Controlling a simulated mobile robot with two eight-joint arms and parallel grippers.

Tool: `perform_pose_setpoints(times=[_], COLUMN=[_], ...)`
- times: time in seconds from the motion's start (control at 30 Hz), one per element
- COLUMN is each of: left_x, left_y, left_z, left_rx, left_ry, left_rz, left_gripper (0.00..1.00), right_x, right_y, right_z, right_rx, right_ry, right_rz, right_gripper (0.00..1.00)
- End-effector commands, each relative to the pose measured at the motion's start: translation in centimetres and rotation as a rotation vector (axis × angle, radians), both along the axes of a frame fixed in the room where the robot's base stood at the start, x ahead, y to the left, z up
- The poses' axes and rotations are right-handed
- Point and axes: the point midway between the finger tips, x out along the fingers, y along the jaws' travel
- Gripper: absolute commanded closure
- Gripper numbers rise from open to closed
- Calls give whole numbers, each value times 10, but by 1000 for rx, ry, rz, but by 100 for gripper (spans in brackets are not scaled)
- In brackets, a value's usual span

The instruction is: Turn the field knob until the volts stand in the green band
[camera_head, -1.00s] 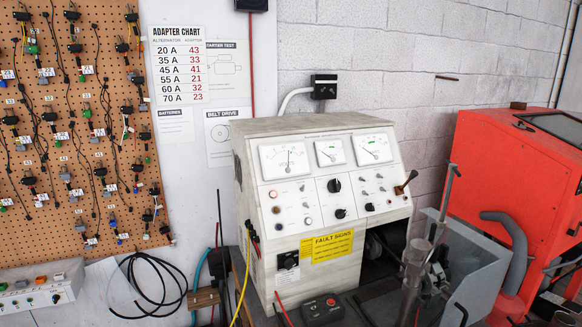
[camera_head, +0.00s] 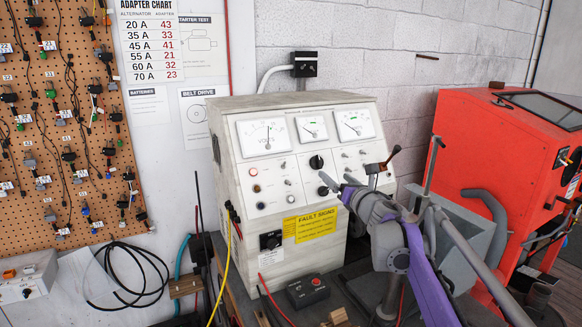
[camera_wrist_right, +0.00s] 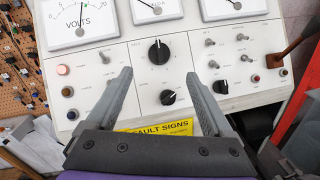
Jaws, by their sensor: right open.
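The grey test bench panel (camera_head: 290,175) carries the volts meter (camera_head: 262,134) at upper left. Its needle stands nearly upright; the volts meter (camera_wrist_right: 82,18) is cut off at the top in the wrist view, with a bit of green near the needle's tip. I cannot tell whether the needle is within it. A large black knob (camera_head: 316,162) sits mid-panel, with a smaller black knob (camera_wrist_right: 168,97) below it. My left gripper is out of view.
Toggle switches (camera_wrist_right: 211,42) and another black knob (camera_wrist_right: 220,87) lie right of the large knob. A lever (camera_head: 388,158) sticks out at the panel's right edge. A red machine (camera_head: 480,150) stands right, and a black switch box (camera_head: 308,292) lies in front.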

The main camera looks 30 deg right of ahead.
Motion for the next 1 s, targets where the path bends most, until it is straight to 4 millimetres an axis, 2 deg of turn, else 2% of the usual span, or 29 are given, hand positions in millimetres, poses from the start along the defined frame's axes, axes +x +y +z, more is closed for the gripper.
perform_pose_setpoints(times=[0.17, 0.4, 0.6, 0.8, 1.0], left_x=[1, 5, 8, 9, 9], left_y=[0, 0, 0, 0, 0], left_z=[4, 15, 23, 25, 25], left_rx=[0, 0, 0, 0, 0], left_ry=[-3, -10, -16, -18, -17], left_rz=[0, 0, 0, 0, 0], left_gripper=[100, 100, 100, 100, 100], right_x=[17, 62, 91, 104, 105], right_y=[-5, -15, -22, -26, -26], right_z=[1, 2, 2, 1, 0], right_rx=[-17, -15, -14, -13, -12], right_ry=[4, 3, 3, 3, 4], right_rz=[8, 7, 6, 5, 4], right_gripper=[14, 14, 14, 14, 14])
